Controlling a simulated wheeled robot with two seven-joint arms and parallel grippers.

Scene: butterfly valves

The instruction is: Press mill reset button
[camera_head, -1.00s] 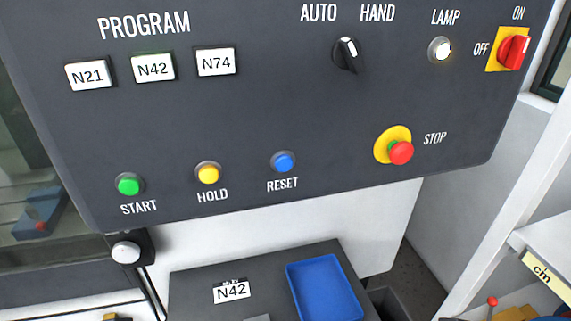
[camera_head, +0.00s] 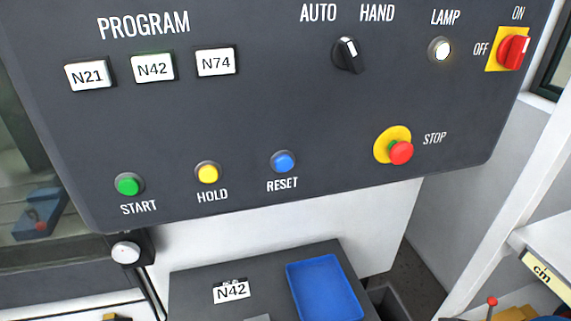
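The blue RESET button (camera_head: 284,162) sits on the lower middle of the dark control panel (camera_head: 270,110), with its label below it. Left of it are the yellow HOLD button (camera_head: 207,174) and the green START button (camera_head: 128,186). To its right is the red STOP button (camera_head: 401,152) on a yellow disc. Nothing covers the RESET button. Neither of my grippers shows in the head view.
The panel also has program keys (camera_head: 153,68), a black AUTO/HAND knob (camera_head: 347,55), a lit lamp (camera_head: 440,49) and a red ON/OFF switch (camera_head: 513,52). Below stands a dark surface with an N42 card (camera_head: 231,292) and a blue tray (camera_head: 290,275).

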